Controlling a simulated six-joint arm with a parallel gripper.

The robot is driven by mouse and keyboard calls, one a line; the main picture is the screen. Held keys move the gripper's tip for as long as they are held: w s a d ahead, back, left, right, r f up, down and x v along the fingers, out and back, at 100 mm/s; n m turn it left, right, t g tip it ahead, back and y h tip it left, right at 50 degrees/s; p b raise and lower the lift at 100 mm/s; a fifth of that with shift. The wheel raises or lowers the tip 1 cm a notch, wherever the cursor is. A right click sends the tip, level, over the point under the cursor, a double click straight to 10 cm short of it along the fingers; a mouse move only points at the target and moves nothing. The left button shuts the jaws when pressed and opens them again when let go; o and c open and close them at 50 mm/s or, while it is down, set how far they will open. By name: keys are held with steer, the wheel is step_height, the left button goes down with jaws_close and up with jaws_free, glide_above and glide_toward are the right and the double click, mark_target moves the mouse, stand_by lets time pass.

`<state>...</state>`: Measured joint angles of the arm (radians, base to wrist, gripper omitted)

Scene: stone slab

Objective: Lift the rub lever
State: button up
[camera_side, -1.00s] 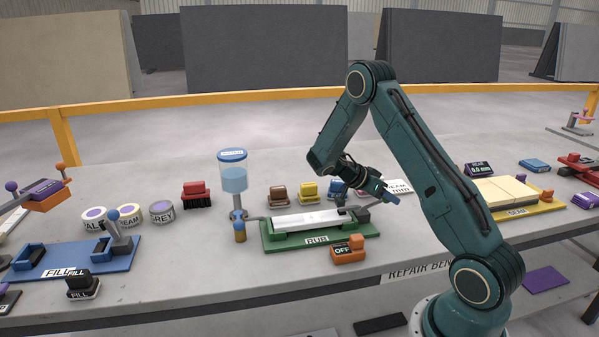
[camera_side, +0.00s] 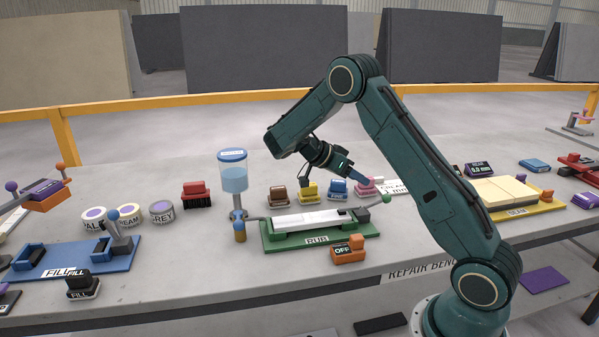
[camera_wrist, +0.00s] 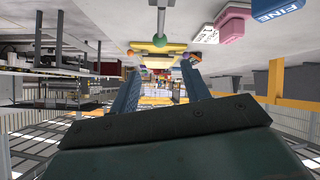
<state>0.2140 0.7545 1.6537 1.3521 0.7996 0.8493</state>
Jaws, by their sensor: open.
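The rub lever shows its round green knob (camera_side: 387,198) at the right end of the green RUB tray (camera_side: 375,233), near the grey block there. In the wrist view the same green knob (camera_wrist: 160,40) hangs on a grey rod, centred just beyond my fingertips. My gripper (camera_side: 366,181) points down and to the right, with its fingertips a little up and left of the knob. In the wrist view its two blue fingers (camera_wrist: 160,70) stand apart with nothing held between them. A pale bar (camera_side: 310,219) lies in the RUB tray.
A pink block (camera_side: 366,186) stands close behind my fingertips, with blue (camera_side: 338,188), yellow (camera_side: 308,190) and brown (camera_side: 278,195) blocks to its left. An orange OFF switch (camera_side: 348,249) sits in front of the tray. A blue water dispenser (camera_side: 234,180) stands left.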

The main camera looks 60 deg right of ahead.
steer(key=shift+w+a+r, duration=0.25)
stand_by(0.3)
steer(key=s+a+r+n+t+y, duration=0.3)
steer(key=a+r+n+t, duration=0.5)
steer(key=a+r+n, duration=0.35)
steer(key=s+a+r+n+t+y, duration=0.1)
steer(key=s+a+n+t+y, duration=0.3)
steer(key=s+a+n, duration=0.8)
steer(key=s+a+t, duration=0.1)
steer(key=a, duration=0.2)
steer(key=shift+a+r+y, duration=0.15)
steer(key=shift+y, duration=0.15)
